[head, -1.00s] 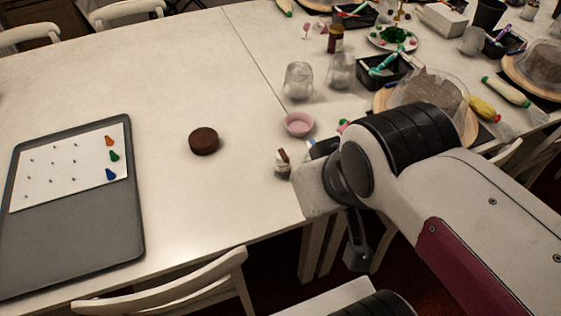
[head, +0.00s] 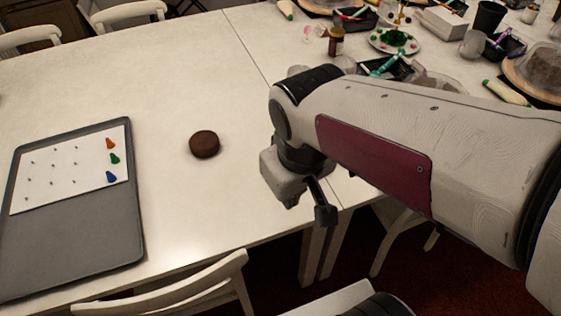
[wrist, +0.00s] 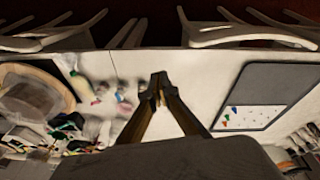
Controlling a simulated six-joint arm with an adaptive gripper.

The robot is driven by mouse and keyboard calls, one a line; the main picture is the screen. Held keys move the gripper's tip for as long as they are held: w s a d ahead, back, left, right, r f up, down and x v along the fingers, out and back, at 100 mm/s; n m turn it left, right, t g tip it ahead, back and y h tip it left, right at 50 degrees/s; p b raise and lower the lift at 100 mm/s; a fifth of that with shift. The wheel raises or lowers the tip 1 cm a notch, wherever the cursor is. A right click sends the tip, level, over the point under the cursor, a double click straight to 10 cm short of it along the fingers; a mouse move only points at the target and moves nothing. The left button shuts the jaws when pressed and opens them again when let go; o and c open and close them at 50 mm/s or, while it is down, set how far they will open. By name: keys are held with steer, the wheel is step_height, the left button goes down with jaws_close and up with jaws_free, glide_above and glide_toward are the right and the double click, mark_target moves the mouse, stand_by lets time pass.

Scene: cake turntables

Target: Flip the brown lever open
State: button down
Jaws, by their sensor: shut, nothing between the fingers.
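My gripper (wrist: 159,80) shows in the wrist view, with its two dark fingers meeting at the tips and nothing held. I cannot make out the brown lever clearly now. The earlier head view shows a small white item with a brown upright part near the front table edge; my arm now covers that spot. In the wrist view a small blurred patch shows between the fingers, too unclear to name. I cannot tell whether the fingertips touch anything.
A grey tray with a white sheet (head: 75,220) lies at the left. A brown bottle (head: 336,41), a decorated plate (head: 394,40) and other clutter fill the back right. White chairs (head: 185,285) line the front edge.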

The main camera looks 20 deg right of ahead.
steer(key=w+f+n+h, duration=0.1)
steer(key=w+f+n, duration=0.3)
steer(key=w+n, duration=0.5)
steer(key=w+f+n+h, duration=0.2)
steer(key=w+f+n, duration=0.3)
steer(key=w+n, duration=0.4)
steer(key=shift+w+n+g+h, duration=0.3)
steer(key=shift+w+n, duration=0.05)
steer(key=shift+n, duration=1.25)
steer(key=shift+f, duration=0.1)
steer(key=w+d+f, duration=0.3)
steer(key=d+f, duration=0.3)
steer(key=f, duration=0.3)
steer(key=shift+w+d, duration=0.25)
steer(key=shift+d, duration=0.15)
